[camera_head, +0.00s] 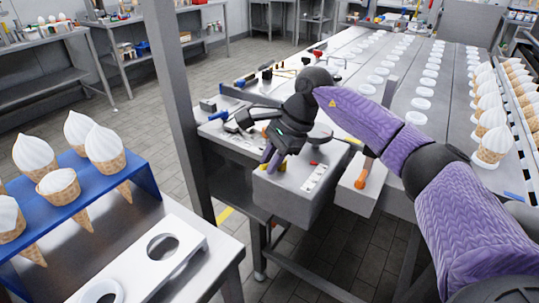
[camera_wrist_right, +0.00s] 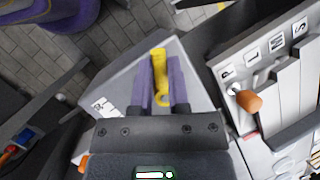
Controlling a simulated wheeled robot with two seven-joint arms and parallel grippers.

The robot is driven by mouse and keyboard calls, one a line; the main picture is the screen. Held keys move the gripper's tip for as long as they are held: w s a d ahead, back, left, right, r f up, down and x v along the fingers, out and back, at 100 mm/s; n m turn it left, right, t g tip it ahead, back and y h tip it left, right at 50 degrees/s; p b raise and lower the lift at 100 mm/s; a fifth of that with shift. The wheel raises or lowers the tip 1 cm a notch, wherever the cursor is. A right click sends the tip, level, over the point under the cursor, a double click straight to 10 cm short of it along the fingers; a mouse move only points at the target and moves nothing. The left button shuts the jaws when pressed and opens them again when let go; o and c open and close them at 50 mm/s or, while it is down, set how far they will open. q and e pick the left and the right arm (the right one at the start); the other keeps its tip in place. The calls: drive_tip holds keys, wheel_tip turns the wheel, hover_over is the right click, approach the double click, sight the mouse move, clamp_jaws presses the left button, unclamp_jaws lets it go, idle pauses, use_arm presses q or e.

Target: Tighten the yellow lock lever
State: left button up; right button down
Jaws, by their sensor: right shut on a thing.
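The yellow lock lever (camera_wrist_right: 159,62) shows in the right wrist view, between the two purple fingers of my right gripper (camera_wrist_right: 161,85). The fingers are shut on it. The lever stands over the top of a grey metal housing (camera_wrist_right: 125,82). In the head view my right gripper (camera_head: 272,162) points down at the front of the same grey housing (camera_head: 291,203), and the lever is hidden there by the fingers. My left gripper is not in either view.
An orange-knobbed lever (camera_wrist_right: 249,101) stands beside a panel with lettered labels, right of the housing. A grey post (camera_head: 176,100) stands left of the machine. Ice-cream cones (camera_head: 104,147) sit in a blue rack (camera_head: 139,172) at left.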

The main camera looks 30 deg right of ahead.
drive_tip(key=shift+s+n+g, duration=0.2)
drive_tip(key=shift+n+g, duration=0.1)
drive_tip(key=shift+n, duration=0.5)
drive_tip(key=shift+s+d+n+g+y, duration=0.1)
drive_tip(key=shift+s+n+g+y, duration=0.2)
drive_tip(key=shift+n, duration=0.6)
drive_tip(key=shift+n+g, duration=0.3)
drive_tip(key=shift+n, duration=0.2)
drive_tip(key=shift+d, duration=0.1)
drive_tip(key=c, duration=0.6)
unclamp_jaws()
